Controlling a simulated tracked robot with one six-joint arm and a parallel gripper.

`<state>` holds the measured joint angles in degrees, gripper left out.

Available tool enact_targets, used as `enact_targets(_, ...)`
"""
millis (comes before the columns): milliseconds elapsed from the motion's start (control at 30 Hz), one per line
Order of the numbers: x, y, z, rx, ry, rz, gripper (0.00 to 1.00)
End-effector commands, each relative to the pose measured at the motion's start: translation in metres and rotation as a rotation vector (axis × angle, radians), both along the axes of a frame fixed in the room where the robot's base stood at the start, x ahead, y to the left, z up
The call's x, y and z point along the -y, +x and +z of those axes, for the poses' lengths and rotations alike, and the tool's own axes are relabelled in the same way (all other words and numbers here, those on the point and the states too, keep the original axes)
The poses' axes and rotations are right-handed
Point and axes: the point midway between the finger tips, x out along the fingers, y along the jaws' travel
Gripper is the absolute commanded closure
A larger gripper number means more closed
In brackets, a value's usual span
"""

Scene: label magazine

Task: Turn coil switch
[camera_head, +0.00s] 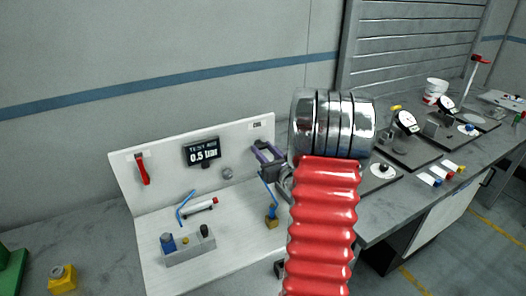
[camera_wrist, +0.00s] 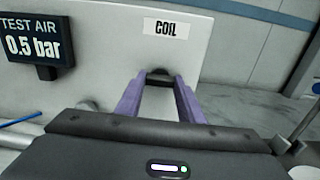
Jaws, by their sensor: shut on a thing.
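The coil switch (camera_wrist: 158,73) is a small dark knob on the upright white panel, just below the COIL label (camera_wrist: 165,27). In the wrist view, the purple fingers of my gripper (camera_wrist: 158,84) stand on either side of the knob and are shut on it. The fingertips hide part of the knob, so its turned position cannot be told. In the head view, my gripper (camera_head: 268,154) is at the panel's right side under the small label (camera_head: 257,125), and the switch itself is hidden there.
The white panel (camera_head: 125,190) also carries a red lever (camera_head: 142,169), a round grey knob (camera_head: 227,173) and a display reading 0.5 bar (camera_head: 202,151). A grey block (camera_head: 188,247) and blue tubing (camera_head: 181,212) lie below. My red arm covers the panel's right edge.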

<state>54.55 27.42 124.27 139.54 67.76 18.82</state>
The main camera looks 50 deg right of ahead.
Motion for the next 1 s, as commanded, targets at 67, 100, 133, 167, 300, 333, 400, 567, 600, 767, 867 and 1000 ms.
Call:
enact_targets(67, -0.002, 0.001, -0.003, -0.006, 0.004, 0.004, 0.62)
enact_targets(100, -0.002, 0.000, -0.003, -0.006, 0.004, 0.003, 0.59)
enact_targets(133, -0.002, 0.000, -0.003, -0.005, 0.004, 0.003, 0.57)
enact_targets(167, -0.001, 0.000, -0.003, -0.004, 0.003, 0.003, 0.55)
enact_targets(300, -0.001, 0.000, -0.002, -0.003, 0.002, 0.001, 0.47)
enact_targets(333, -0.001, 0.000, -0.001, -0.003, 0.001, 0.001, 0.47)
enact_targets(400, -0.001, 0.000, -0.001, -0.003, 0.001, 0.001, 0.47)
enact_targets(567, 0.000, -0.001, -0.001, -0.002, 0.001, 0.000, 0.47)
enact_targets(600, -0.001, -0.002, -0.001, -0.002, 0.001, 0.000, 0.47)
enact_targets(767, -0.004, -0.014, -0.001, -0.002, 0.001, -0.001, 0.47)
enact_targets(867, -0.008, -0.028, -0.001, -0.002, 0.001, -0.002, 0.47)
enact_targets(1000, -0.015, -0.051, -0.001, -0.002, 0.001, -0.003, 0.47)
